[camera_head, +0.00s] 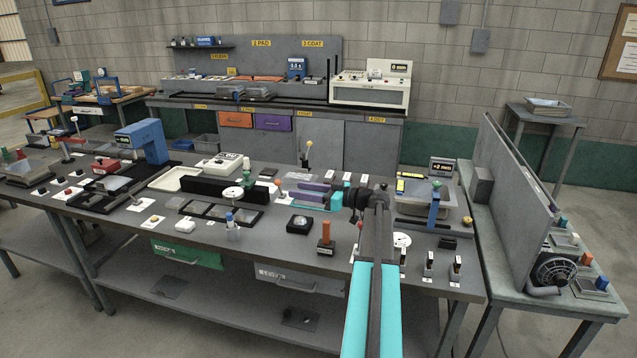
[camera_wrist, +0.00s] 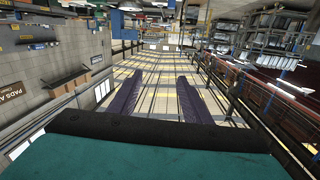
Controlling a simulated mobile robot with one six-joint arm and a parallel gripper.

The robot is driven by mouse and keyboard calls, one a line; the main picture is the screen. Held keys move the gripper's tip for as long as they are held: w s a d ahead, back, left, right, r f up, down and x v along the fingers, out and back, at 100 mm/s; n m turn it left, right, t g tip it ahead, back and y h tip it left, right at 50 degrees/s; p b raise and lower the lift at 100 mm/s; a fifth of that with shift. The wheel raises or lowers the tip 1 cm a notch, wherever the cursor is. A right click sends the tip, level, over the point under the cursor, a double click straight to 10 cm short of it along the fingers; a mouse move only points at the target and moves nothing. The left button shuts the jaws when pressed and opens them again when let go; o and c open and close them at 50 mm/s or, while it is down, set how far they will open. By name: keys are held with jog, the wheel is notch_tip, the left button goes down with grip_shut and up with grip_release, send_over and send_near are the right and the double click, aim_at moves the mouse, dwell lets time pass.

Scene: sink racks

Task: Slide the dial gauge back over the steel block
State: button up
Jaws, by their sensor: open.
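My gripper (camera_head: 293,191) reaches over the middle of the bench with its two purple fingers pointing left. The fingers are apart with nothing between them; they also show in the wrist view (camera_wrist: 157,82). A blue upright stand (camera_head: 435,212) with a green top is beside a grey block-like surface (camera_head: 412,208) at the bench's right. I cannot tell whether these are the dial gauge and steel block. A white round dial-like disc (camera_head: 402,240) lies right of my arm, and another white disc (camera_head: 232,192) is left of my gripper. Both are too small to read.
A readout (camera_head: 442,167) stands behind the grey surface. A long black bar (camera_head: 216,189) and a blue column machine (camera_head: 148,141) are left of my gripper. Several small upright pieces line the front right edge. A tall grey panel (camera_head: 517,185) stands on the right table.

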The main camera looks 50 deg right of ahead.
jog(key=w+a+f+n+g+y+b, duration=0.1)
jog(key=w+a+f+g+y+b, duration=0.2)
jog(key=a+f, duration=0.9)
jog(key=w+a+f+g+y+b, duration=0.1)
jog(key=w+a+f+g+b, duration=0.2)
jog(key=a+f, duration=1)
jog(key=s+a+f+n+g+b, duration=0.1)
jog(key=s+a+f+g+b, duration=0.2)
jog(key=a+f, duration=0.8)
jog(key=s+a+f+g+b, duration=0.2)
jog(key=s+a+f+g, duration=0.1)
jog(key=a+f, duration=0.9)
jog(key=s+a+f+g+h+b, duration=0.2)
jog(key=s+a+f+g+b, duration=0.3)
jog(key=s+f, duration=0.55)
jog(key=s+a+f+g+h+b, duration=0.1)
jog(key=s+a+f+g, duration=0.1)
jog(key=s+a+f, duration=0.65)
jog(key=s+d+f+m+g+h, duration=0.1)
jog(key=s+d+f+m+h, duration=0.1)
jog(key=s, duration=0.6)
jog(key=s+d+f+m+g+h+b, duration=0.1)
jog(key=s+d+f+m+h, duration=0.2)
jog(key=s+d, duration=0.6)
jog(key=shift+s+f+m+g+h, duration=0.2)
jog(key=shift+f+m+g+h, duration=0.15)
jog(key=shift+f+h, duration=1.05)
